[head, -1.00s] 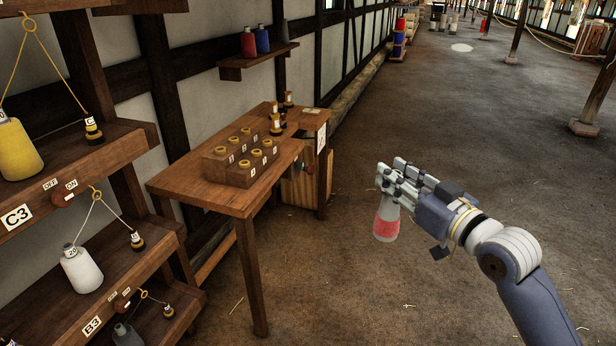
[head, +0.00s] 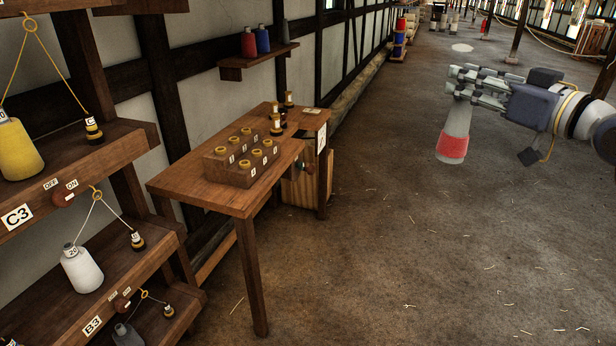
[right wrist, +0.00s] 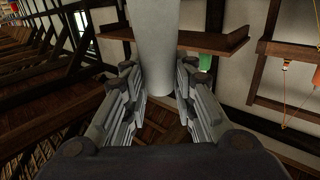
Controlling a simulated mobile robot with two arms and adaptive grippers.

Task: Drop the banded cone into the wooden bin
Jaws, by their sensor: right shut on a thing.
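The banded cone (head: 453,146), pale with a red band near its wide base, hangs from my right gripper (head: 462,88) over the open floor. The gripper is shut around its upper, narrow part, and the wide end points down. In the right wrist view the pale cone (right wrist: 158,45) sits between both fingers (right wrist: 162,95). A light wooden bin (head: 299,191) stands on the floor beneath the right end of the table, partly hidden by it. The held cone is well to the right of the bin, apart from it. My left gripper is out of view.
The wooden table (head: 190,187) carries a block (head: 240,173) with several yellow-topped pieces. A rack (head: 85,305) with cones and hanging weights stands at the left. A wall shelf (head: 258,61) holds bottle-like cones. The floor on the right is clear, with posts farther back.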

